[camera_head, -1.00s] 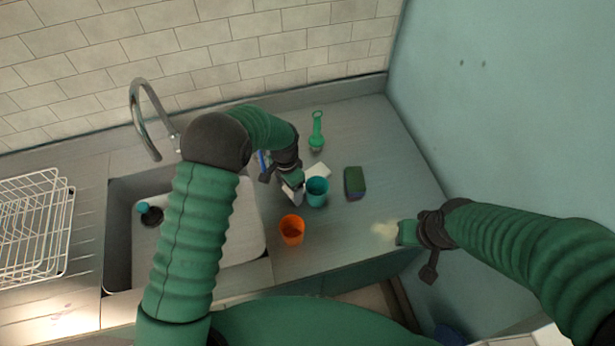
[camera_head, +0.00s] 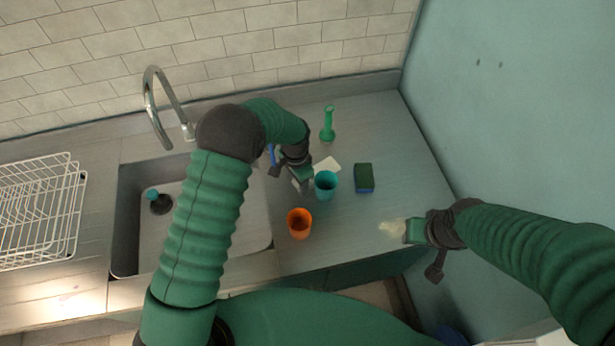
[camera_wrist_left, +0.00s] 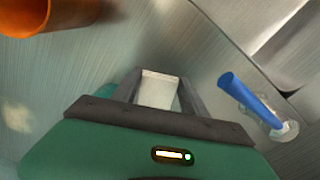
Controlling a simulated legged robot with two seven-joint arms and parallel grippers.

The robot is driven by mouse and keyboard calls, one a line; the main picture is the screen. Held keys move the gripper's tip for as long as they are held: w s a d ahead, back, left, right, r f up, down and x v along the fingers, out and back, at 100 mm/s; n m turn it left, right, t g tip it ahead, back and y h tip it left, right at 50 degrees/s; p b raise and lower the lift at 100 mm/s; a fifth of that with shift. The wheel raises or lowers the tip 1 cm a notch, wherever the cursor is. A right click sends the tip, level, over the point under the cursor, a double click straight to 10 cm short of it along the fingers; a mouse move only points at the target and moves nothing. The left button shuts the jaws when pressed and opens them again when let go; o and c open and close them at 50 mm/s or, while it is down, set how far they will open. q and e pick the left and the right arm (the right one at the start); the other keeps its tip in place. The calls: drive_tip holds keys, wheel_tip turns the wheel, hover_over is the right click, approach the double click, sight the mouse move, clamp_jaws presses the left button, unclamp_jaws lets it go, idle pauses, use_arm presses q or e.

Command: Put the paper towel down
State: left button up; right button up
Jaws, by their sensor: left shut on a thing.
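My left gripper (camera_head: 300,180) is low over the counter, just left of the teal cup. In the left wrist view, its fingers (camera_wrist_left: 158,90) are shut on a small white piece, which looks like the paper towel (camera_wrist_left: 160,88). Only a pale bit of it shows in the head view, and I cannot tell whether it touches the counter. Another white flat piece (camera_head: 327,165) lies on the counter behind the teal cup. My right gripper (camera_head: 408,231) is at the counter's right front, beside a pale beige patch (camera_head: 391,228); its jaws are not clear.
A teal cup (camera_head: 326,187), orange cup (camera_head: 300,226), green sponge (camera_head: 364,178) and green bottle-like item (camera_head: 328,128) stand nearby. A blue item (camera_wrist_left: 245,98) is right of the fingers in the wrist view. The sink (camera_head: 128,225) and a white rack (camera_head: 40,210) are left.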

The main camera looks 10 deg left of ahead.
use_arm(q)
drive_tip(key=shift+r, duration=0.6)
wheel_tip(320, 180, up, 17)
drive_tip(key=b, duration=0.3)
drive_tip(key=shift+f, duration=0.15)
